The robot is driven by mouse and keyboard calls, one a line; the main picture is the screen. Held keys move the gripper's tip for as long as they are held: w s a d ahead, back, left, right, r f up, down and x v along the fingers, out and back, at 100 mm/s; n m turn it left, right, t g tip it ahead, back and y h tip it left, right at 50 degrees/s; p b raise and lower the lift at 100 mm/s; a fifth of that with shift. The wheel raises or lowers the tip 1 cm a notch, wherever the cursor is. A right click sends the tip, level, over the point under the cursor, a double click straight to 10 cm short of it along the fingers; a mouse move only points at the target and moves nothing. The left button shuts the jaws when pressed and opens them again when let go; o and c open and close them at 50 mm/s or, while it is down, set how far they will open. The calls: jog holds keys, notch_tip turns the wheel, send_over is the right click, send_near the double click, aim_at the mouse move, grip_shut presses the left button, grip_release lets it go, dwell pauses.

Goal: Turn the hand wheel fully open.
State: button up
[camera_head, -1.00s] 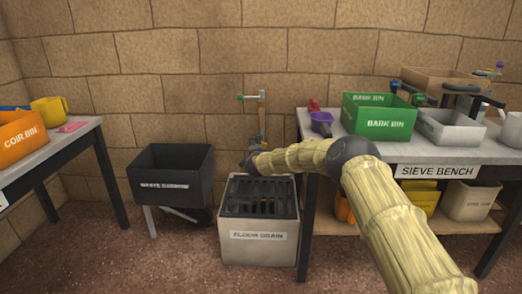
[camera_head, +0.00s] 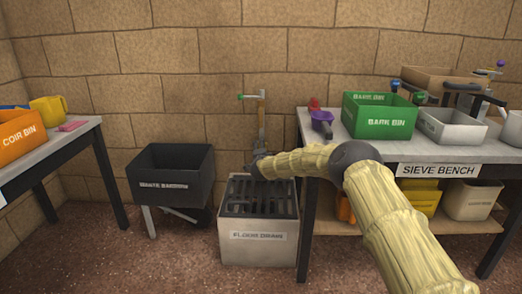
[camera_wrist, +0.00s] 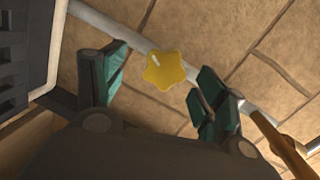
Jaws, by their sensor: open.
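The hand wheel (camera_wrist: 163,70) is a yellow, star-shaped knob in front of a pale pipe in the wrist view. My gripper (camera_wrist: 160,84) is open, with one teal-padded finger on each side of the wheel. A gap shows between the wheel and each finger; I cannot tell the depth between them. In the head view my gripper (camera_head: 258,165) is at the lower part of the standpipe (camera_head: 262,110), just above the floor drain's back edge. The wheel cannot be made out there, likely hidden by my gripper.
The floor drain (camera_head: 258,249), a grey box with a dark grate, stands below my arm. A black waste barrow (camera_head: 160,190) is to its left. The sieve bench (camera_head: 440,153), carrying a green bark bin (camera_head: 385,123), is close on the right. A stone wall is behind.

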jog(key=shift+w+d+b, duration=0.15)
jog(key=shift+w+b, duration=0.25)
jog(key=shift+w, duration=0.4)
jog(key=shift+w+d+b, duration=0.1)
jog(key=shift+w+b, duration=0.25)
jog(key=shift+w, duration=0.45)
jog(key=c, duration=1)
jog(key=shift+o, duration=0.2)
